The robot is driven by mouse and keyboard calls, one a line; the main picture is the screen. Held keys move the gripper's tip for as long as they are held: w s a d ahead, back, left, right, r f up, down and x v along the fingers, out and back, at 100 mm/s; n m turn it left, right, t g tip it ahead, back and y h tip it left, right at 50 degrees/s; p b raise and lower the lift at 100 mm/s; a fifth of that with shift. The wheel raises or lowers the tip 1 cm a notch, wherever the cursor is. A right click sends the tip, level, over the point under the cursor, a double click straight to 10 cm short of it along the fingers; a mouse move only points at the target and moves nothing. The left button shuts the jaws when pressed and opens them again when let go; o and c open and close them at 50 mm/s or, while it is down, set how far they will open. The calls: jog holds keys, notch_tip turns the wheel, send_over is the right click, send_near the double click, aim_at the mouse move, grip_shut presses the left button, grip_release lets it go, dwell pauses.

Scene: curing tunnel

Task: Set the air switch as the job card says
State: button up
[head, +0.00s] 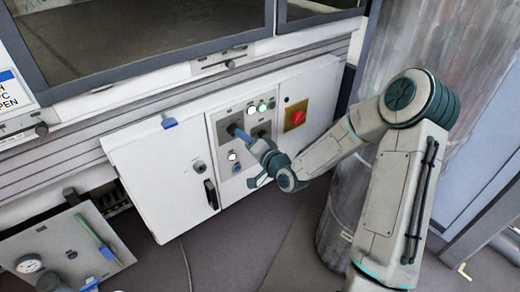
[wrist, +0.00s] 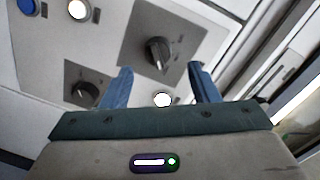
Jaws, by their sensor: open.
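My gripper (wrist: 160,72) is open, its two blue fingers facing the control panel (head: 221,124) on the white cabinet. In the wrist view a dark rotary switch (wrist: 158,50) on a grey square plate lies ahead, between the fingertips in the picture; contact cannot be told. A second dark rotary switch (wrist: 85,92) is left of the left finger. Their labels are too small to read, so I cannot tell which is the air switch. In the head view my gripper covers part of the panel. No whole job card is readable; a cropped sign (head: 14,92) shows at the left edge.
A green lamp (head: 262,106) glows on the panel, and a white lamp (head: 232,156) sits above a blue button (head: 237,168). A red knob (head: 298,118) on a yellow plate is to the right. A black door handle (head: 211,193) is at left. A gauge (head: 28,263) is at lower left.

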jog(key=p+v, duration=0.1)
jog(key=v, duration=0.7)
jog(key=shift+s, duration=0.3)
jog(key=shift+r, duration=0.1)
jog(key=s+d+r+n+g+h+p, duration=0.3)
jog(key=d+r+g+h+p, duration=0.15)
jog(key=r+p, duration=0.25)
jog(key=s+d+r+n+g+h+p, duration=0.2)
jog(key=s+d+r+g+h+p, duration=0.15)
jog(key=d+r+h+p, duration=0.3)
jog(key=s+r+g+y+p, duration=0.1)
jog(key=s+r+g+p, duration=0.2)
jog(key=s+r+p, duration=0.4)
jog(key=s+a+r, duration=0.1)
jog(key=s+r, duration=0.8)
jog(key=r, duration=0.1)
jog(key=shift+r+p, duration=0.3)
jog(key=shift+p, duration=0.1)
